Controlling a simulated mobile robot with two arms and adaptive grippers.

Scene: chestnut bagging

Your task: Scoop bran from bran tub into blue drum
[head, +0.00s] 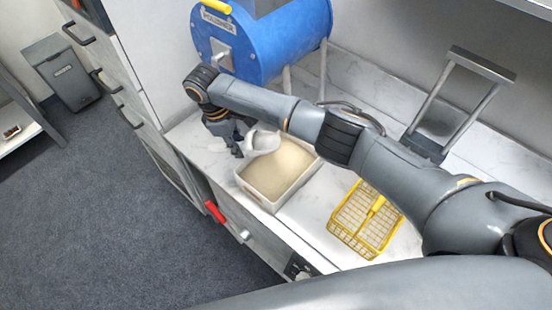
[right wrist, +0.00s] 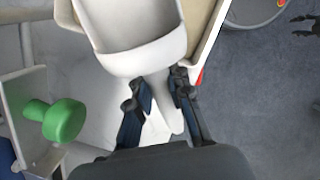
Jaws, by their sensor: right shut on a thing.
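The bran tub (head: 297,188), a pale open box holding beige bran, stands on the counter; part of it shows in the right wrist view (right wrist: 212,38). The blue drum (head: 290,45) lies on its side on legs behind it, with a grey latch on its labelled end. My right gripper (head: 238,146) is shut on the handle of a white scoop (head: 264,141). The scoop bowl (right wrist: 150,55) is at the tub's far left corner; I cannot tell whether it holds bran. A dark claw-like shape at the right wrist view's edge may be my left gripper (right wrist: 305,25).
A yellow wire basket (head: 345,222) sits right of the tub. A grey metal frame (head: 455,95) stands at the back right. A red handle (head: 214,211) sticks out at the counter front. A green knob (right wrist: 63,120) shows left in the right wrist view.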

